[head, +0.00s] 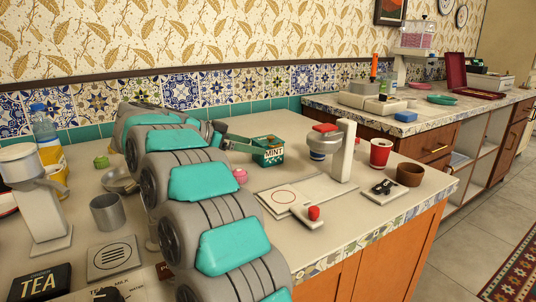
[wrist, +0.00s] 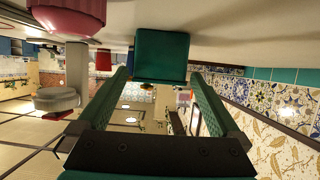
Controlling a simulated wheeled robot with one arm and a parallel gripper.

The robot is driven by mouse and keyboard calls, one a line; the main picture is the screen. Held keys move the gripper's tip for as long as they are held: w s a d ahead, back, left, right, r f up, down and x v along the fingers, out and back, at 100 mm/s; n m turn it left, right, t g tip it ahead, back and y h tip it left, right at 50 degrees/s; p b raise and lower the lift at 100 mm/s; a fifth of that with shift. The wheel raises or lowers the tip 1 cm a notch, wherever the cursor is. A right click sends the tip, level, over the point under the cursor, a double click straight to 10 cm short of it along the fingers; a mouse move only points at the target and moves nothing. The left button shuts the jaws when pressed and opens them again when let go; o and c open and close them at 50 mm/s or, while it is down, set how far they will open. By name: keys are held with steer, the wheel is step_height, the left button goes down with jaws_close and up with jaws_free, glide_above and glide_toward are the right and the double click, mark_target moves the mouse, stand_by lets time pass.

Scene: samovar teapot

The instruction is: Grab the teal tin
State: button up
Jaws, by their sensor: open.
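The teal tin (head: 268,157) stands upright on the counter in the head view, with a "MINT" label on its front. In the wrist view the teal tin (wrist: 161,54) shows as a dark teal block straight ahead, in an upside-down picture. My gripper (head: 250,144) is open and reaches in from the left side of the tin. In the wrist view my gripper (wrist: 160,76) has its two green fingers spread, with the tin at or just past the fingertips. I cannot tell whether either finger touches it. Part of the tin's left side is hidden by the fingers in the head view.
A pink object (head: 240,175) sits close to the arm, near the tin. A white stand (head: 343,155) with a red-topped container (head: 318,148) is right of the tin. A red cup (head: 380,153) and brown bowl (head: 410,174) stand farther right. A white board (head: 295,193) lies in front.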

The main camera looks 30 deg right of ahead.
mark_target(268, 147)
steer(key=shift+x, duration=3.4)
steer(key=shift+r, duration=0.1)
steer(key=shift+c, duration=0.4)
steer(key=c, duration=1.2)
steer(key=shift+c, duration=0.2)
steer(key=shift+r, duration=0.15)
